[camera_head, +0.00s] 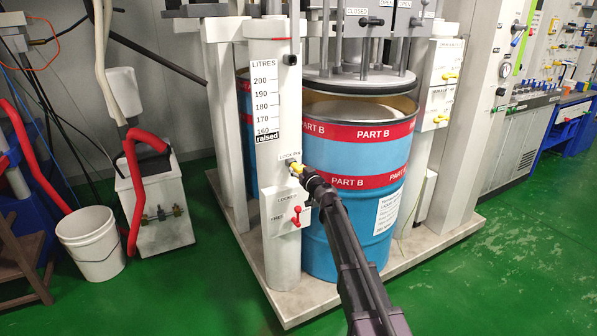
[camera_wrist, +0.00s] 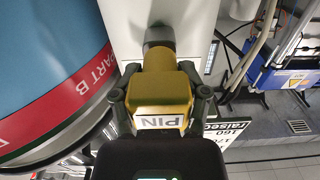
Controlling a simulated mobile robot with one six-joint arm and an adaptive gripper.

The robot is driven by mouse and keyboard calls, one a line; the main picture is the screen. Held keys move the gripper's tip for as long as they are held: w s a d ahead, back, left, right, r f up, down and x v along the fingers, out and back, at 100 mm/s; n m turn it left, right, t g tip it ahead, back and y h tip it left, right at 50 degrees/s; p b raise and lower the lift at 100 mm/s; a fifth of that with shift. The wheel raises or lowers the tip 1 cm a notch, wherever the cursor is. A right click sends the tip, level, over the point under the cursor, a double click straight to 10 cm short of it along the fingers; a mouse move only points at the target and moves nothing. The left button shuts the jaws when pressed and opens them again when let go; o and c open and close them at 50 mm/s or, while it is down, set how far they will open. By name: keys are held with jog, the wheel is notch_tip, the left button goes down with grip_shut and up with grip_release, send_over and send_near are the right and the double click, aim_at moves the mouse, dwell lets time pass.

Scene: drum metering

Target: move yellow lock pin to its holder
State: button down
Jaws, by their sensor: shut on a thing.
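The yellow lock pin (camera_wrist: 160,92) is labelled PIN in the wrist view. My gripper (camera_wrist: 162,98) is shut on it, one finger on each side. The pin's far end meets a dark round collar (camera_wrist: 158,38) on the white post; how deep it sits there is hidden. In the head view the pin (camera_head: 297,168) shows at the LOCK PIN label on the white post (camera_head: 272,100), with my gripper (camera_head: 303,174) on it. I cannot tell which part is its holder.
A blue drum (camera_head: 350,230) with red PART B bands stands close right of the post. A red lever (camera_head: 296,216) sits below the pin on a LOCKED/FREE plate. A white bucket (camera_head: 90,243) stands at left. Green floor at right is clear.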

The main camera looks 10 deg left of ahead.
jog(key=shift+w+a, duration=0.15)
jog(key=shift+w, duration=0.05)
grip_release()
jog(key=shift+s, duration=0.15)
jog(key=v, duration=1.1)
jog(key=shift+s+d, duration=0.25)
jog(key=shift+d, duration=0.1)
dwell(0.9)
